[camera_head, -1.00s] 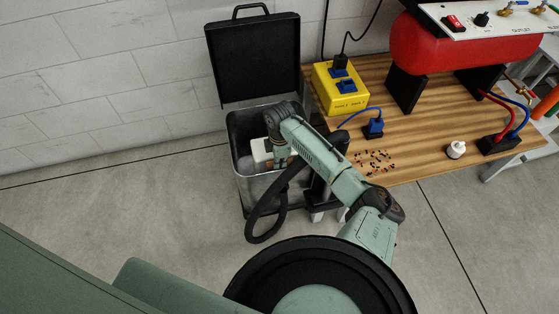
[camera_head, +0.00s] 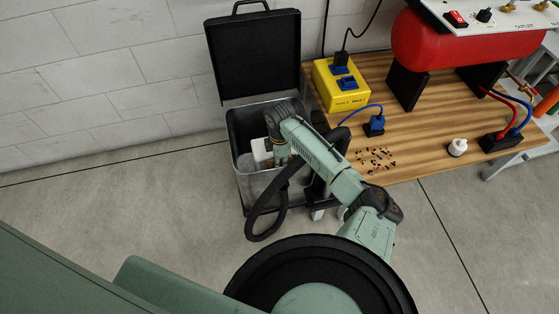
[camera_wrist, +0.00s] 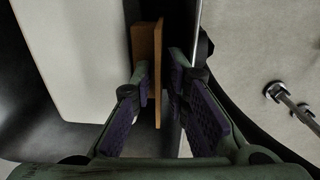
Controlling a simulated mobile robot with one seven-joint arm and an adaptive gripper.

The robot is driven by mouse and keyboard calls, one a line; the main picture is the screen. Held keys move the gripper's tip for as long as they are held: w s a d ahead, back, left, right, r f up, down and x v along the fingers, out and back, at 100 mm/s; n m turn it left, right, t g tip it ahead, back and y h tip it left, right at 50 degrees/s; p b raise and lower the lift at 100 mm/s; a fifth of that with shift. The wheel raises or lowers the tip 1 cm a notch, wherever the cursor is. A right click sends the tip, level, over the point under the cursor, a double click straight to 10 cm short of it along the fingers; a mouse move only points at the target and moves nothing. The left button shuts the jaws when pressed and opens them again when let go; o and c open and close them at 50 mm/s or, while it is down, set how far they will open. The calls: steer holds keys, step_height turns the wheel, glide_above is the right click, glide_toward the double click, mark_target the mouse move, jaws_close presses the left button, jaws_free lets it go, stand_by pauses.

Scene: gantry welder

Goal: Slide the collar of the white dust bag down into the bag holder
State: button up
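The white dust bag (camera_head: 262,150) is in the open metal case, left of my gripper. Its pale side (camera_wrist: 75,50) fills the upper left of the wrist view. A brown flat collar (camera_wrist: 152,85) stands on edge between my gripper's fingers. My gripper (camera_wrist: 160,76) is partly open around the collar. The left fingertip overlaps the collar's face, and a narrow dark gap shows between the collar and the right finger. In the head view my gripper (camera_head: 281,157) points down into the case. The bag holder cannot be made out, and the collar's lower end is hidden.
The metal case (camera_head: 234,135) has its black lid (camera_head: 253,62) raised against the wall side. A wooden bench (camera_head: 420,125) to the right carries a yellow box (camera_head: 342,101), a red tank (camera_head: 435,45) and a white bottle (camera_head: 457,147). Open floor lies left of the case.

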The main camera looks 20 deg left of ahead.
steer(key=shift+s+d, duration=0.15)
steer(key=shift+s, duration=0.05)
step_height(320, 180, up, 12)
stand_by(0.5)
steer(key=shift+w, duration=0.1)
